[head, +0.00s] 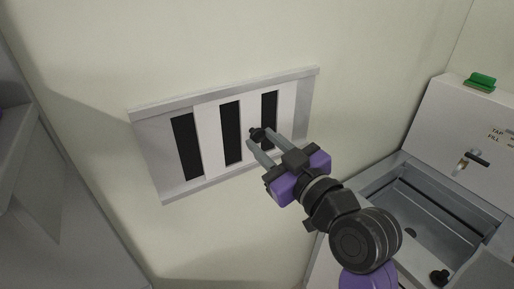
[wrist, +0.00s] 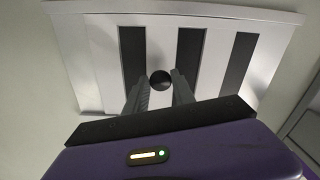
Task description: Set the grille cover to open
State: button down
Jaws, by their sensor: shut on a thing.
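The grille cover (head: 208,150) is a white slatted panel in a pale frame (head: 225,89) on the wall. Several dark upright slots show in it; they also show in the wrist view, where the cover (wrist: 216,47) fills the top. A round black knob (head: 255,133) sticks out of the cover towards its right side. In the wrist view the knob (wrist: 160,79) lies between the fingertips. My gripper (head: 263,141) reaches in from the lower right and is shut on the knob. The fingers hide part of the cover's right side.
To the right stands a grey machine with an open basin (head: 424,216), a sloped panel with a small lever (head: 477,157), and a green block (head: 480,82) on top. A grey cabinet edge (head: 20,150) is at the left. The wall around the grille is clear.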

jog(key=shift+d, duration=0.1)
jog(key=c, duration=1)
grip_release()
jog(key=shift+c, duration=0.2)
jog(key=b+v, duration=0.2)
jog(key=v, duration=0.5)
jog(key=shift+s+d, duration=0.2)
jog(key=shift+s, duration=0.1)
jog(key=shift+r, duration=0.1)
